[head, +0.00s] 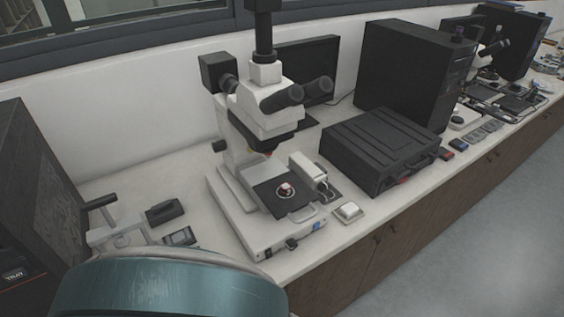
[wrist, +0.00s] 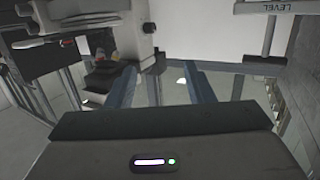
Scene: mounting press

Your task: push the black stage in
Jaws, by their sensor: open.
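The black stage (head: 268,193) is a flat dark plate on the base of the white microscope (head: 235,158) in the head view. It carries a small round red-and-white piece (head: 285,189), and a pale loop handle (head: 305,214) shows at its front edge. In the wrist view, my gripper (wrist: 162,83) has its two blue-grey fingers wide apart with nothing between them. Dark and pale machine parts show beyond the left finger; I cannot tell for sure whether a dark plate there is the stage. My gripper's fingers are not seen in the head view.
A white press with a lever (head: 118,232) stands left of the microscope; a part marked LEVEL (wrist: 268,30) shows in the wrist view. A black case (head: 378,150) and a computer tower (head: 412,75) stand to the right.

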